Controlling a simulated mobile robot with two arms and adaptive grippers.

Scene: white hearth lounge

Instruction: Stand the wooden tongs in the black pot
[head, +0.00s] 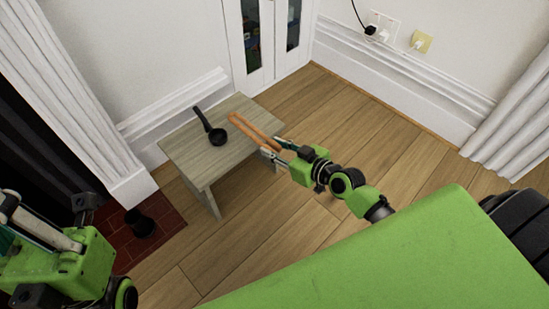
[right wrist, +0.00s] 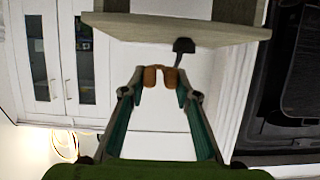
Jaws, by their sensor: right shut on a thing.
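The wooden tongs (head: 250,128) are long and brown, with two arms, and are held in the air by the near stool edge. My right gripper (head: 275,151) is shut on one end of them. In the right wrist view the tongs (right wrist: 160,76) show end-on between the two fingertips. The black pot (head: 140,223) stands on the red tiles at the lower left, away from the tongs. Its inside is dark. My left gripper (head: 40,228) is at the left edge, partly cut off, and its jaws cannot be read.
A grey wooden stool (head: 190,151) carries a black ladle (head: 211,128); the ladle also shows in the right wrist view (right wrist: 184,46). The red tiled hearth (head: 122,258) is by the dark fireplace. White cabinet doors (head: 262,40) stand behind. Wooden floor between stool and hearth is clear.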

